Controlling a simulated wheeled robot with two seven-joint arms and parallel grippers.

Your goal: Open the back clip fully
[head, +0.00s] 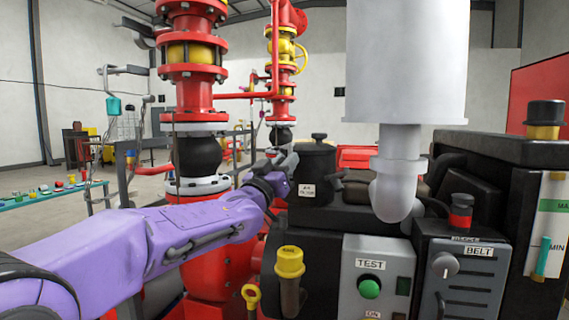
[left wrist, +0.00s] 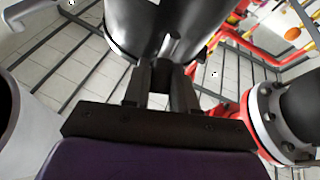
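The black air filter canister (head: 316,172) with a lid and knob stands on the engine in the head view. A dark clip (head: 337,181) shows on its right side. My left gripper (head: 284,160) is at the canister's left side, high near the lid. In the left wrist view the canister (left wrist: 195,25) fills the top, and the gripper's two fingers (left wrist: 165,88) point at it with a narrow gap between them. A small dark part lies at the fingertips; I cannot tell if it is the back clip or if it is gripped. The back clip is not clearly visible. My right gripper is out of view.
A grey exhaust pipe (head: 396,170) with a wide white cylinder above stands right of the canister. A red flanged pipe (head: 194,185) stands left of my gripper. The yellow cap (head: 289,262) and the test panel (head: 378,275) are in front, below.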

